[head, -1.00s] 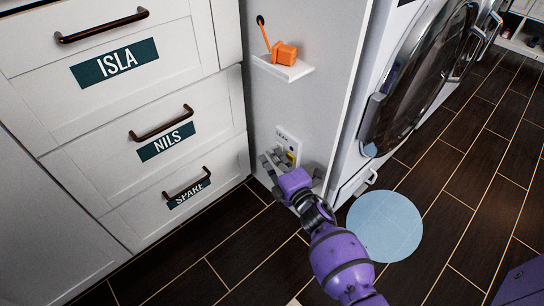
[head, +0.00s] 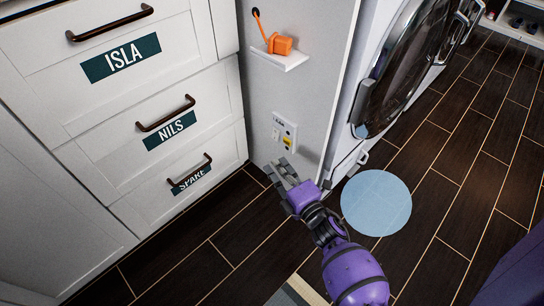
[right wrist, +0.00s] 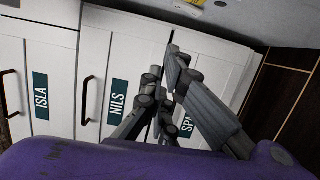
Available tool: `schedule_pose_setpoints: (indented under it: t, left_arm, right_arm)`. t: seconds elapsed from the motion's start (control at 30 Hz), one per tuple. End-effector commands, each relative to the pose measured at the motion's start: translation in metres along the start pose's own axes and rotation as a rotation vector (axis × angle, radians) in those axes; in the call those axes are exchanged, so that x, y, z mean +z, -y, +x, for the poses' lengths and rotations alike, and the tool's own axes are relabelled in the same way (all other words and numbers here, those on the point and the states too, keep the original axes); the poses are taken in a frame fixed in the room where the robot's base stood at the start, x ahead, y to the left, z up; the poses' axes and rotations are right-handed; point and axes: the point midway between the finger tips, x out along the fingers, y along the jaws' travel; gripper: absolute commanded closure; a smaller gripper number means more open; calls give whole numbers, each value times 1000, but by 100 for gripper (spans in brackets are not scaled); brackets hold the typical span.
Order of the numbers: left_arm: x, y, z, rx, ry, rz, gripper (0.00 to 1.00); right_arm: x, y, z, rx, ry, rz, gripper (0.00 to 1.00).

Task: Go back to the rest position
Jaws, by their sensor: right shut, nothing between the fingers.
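My right gripper (head: 281,171) is at the end of the purple arm, low in front of the white side panel (head: 320,95). It is shut and empty, and it stands apart from the wall outlet plate (head: 284,132) just above it in the picture. In the right wrist view the gripper's grey fingers (right wrist: 165,68) point toward the labelled drawers. My left gripper is not in view.
White drawers labelled ISLA (head: 122,58), NILS (head: 170,131) and SPARE (head: 190,180) stand on the left. An orange plug-like item (head: 280,44) sits on a small shelf (head: 283,62). A washer (head: 405,60) stands on the right. A pale blue disc (head: 376,203) lies on the dark floor.

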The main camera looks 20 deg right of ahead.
Motion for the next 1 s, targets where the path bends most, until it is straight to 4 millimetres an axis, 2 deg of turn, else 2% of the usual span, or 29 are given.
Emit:
schedule_pose_setpoints:
  t: [0.67, 0.77, 0.87, 0.93, 1.0]
  left_arm:
    - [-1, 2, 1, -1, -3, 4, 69]
    - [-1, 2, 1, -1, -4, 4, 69]
    - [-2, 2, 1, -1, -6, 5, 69]
    - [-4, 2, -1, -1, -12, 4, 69]
    - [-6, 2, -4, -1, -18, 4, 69]
  right_arm:
    - [0, 1, -3, -3, 2, 20, 100]
    - [9, 5, -3, -28, 40, 109, 100]
    - [16, -7, 4, -32, 100, 290, 100]
    - [18, -8, -8, -62, 149, 451, 100]
    - [17, 0, -34, -113, 200, 605, 100]
